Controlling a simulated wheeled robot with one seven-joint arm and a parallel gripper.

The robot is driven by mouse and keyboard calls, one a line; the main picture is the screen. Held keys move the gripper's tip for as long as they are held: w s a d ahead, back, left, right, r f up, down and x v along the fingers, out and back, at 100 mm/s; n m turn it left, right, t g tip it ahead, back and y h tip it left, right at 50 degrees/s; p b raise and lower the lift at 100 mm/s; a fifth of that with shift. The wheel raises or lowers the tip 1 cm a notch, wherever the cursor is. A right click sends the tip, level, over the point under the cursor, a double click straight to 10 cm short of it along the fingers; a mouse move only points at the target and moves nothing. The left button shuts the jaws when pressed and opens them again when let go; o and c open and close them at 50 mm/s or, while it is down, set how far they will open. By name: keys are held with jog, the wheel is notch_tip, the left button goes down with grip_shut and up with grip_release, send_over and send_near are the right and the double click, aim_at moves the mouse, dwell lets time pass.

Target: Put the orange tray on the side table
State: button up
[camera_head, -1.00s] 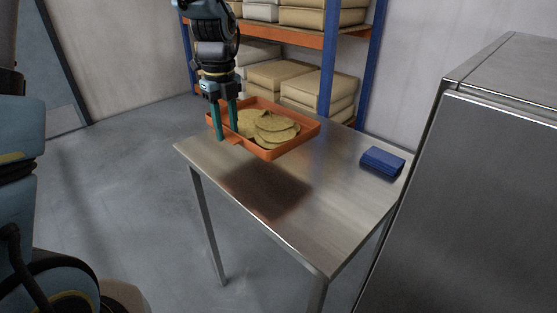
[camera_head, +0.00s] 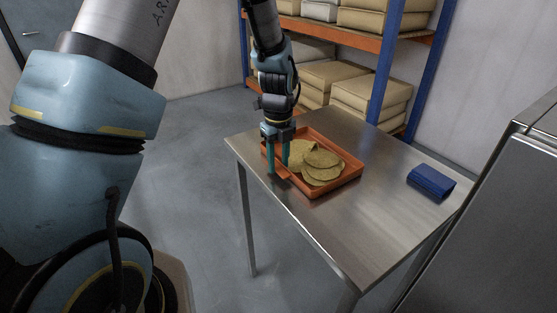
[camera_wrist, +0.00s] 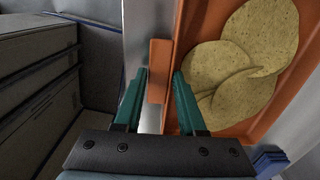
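The orange tray (camera_head: 339,190) lies level on the metal side table (camera_head: 386,232), near its left side, and seems to rest on the top. Several round yellow-brown chips (camera_head: 320,165) are in it. My gripper (camera_head: 279,167) is at the tray's left side, pointing down. Any thin gap at the tips is hard to judge. The tray (camera_wrist: 194,18) shows at the right there, with the chips (camera_wrist: 243,55) in it.
A folded blue cloth-like item (camera_head: 431,182) lies on the table's right part. A shelf with an orange beam (camera_head: 346,33) and pale packages (camera_head: 371,97) stands behind. A grey metal cabinet (camera_head: 505,210) stands at the right. The table's middle is bare.

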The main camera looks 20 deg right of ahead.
jog(key=o, duration=0.4)
jog(key=shift+r, duration=0.1)
notch_tip(320, 180, up, 12)
jog(key=b, duration=0.3)
jog(key=s+a+f+n, duration=0.1)
jog(key=s+a+n, duration=0.1)
jog(key=a+n, duration=1.3)
jog(key=s+a+f+n+t, duration=0.1)
jog(key=s+a+f+n, duration=0.1)
jog(key=a+n, duration=1.3)
jog(key=n, duration=0.2)
jog(key=shift+f+n+t, duration=0.15)
jog(key=shift+n+t, duration=0.15)
jog(key=shift+n, duration=0.1)
jog(key=shift+a, duration=0.1)
